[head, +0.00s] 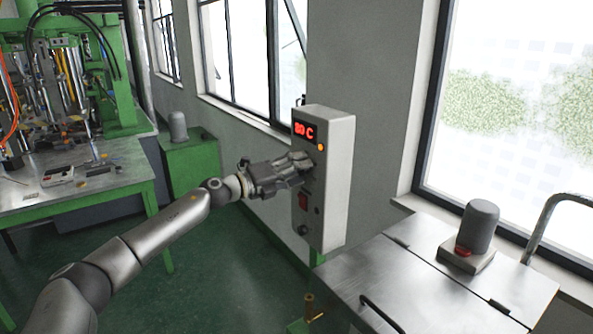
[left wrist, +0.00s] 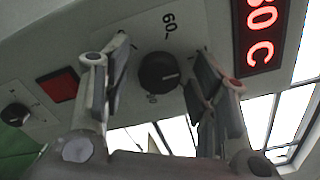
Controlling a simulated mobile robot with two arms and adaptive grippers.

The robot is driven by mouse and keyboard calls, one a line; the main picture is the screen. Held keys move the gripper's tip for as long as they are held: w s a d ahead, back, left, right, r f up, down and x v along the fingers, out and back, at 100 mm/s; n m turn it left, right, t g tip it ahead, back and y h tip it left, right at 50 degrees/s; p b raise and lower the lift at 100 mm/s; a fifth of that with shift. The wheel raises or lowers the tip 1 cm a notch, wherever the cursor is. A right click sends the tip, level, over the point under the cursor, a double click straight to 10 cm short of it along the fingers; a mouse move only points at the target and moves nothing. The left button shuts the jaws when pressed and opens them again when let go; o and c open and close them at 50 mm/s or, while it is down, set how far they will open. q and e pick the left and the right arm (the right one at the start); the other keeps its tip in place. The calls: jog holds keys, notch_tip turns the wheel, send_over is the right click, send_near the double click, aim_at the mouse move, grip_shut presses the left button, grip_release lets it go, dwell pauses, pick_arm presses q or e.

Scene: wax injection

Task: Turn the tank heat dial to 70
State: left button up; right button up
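A pale control box (head: 338,190) on the wall carries a red lit display (head: 304,131), which seems to read 80 C; it also shows, partly cut off, in the left wrist view (left wrist: 262,32). The round black heat dial (left wrist: 158,72) is in the left wrist view, with a printed 60 beside it. My left gripper (head: 308,165) is at the box front below the display and hides the dial in the head view. In the left wrist view its fingers (left wrist: 160,82) are spread on either side of the dial, with gaps visible. My right gripper is in neither view.
A red switch (head: 303,201) and a lower black knob (head: 303,230) are on the same box front. A metal-topped tank (head: 395,275) stands right of the box. A green machine bench (head: 85,185) is at the left, with open floor between.

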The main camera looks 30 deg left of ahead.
pick_arm(q)
jog(key=shift+s, duration=0.1)
jog(key=v, duration=1.1)
jog(key=shift+s+a, duration=0.2)
jog(key=shift+s, duration=0.15)
dwell(0.4)
jog(key=shift+f, duration=0.1)
dwell(0.5)
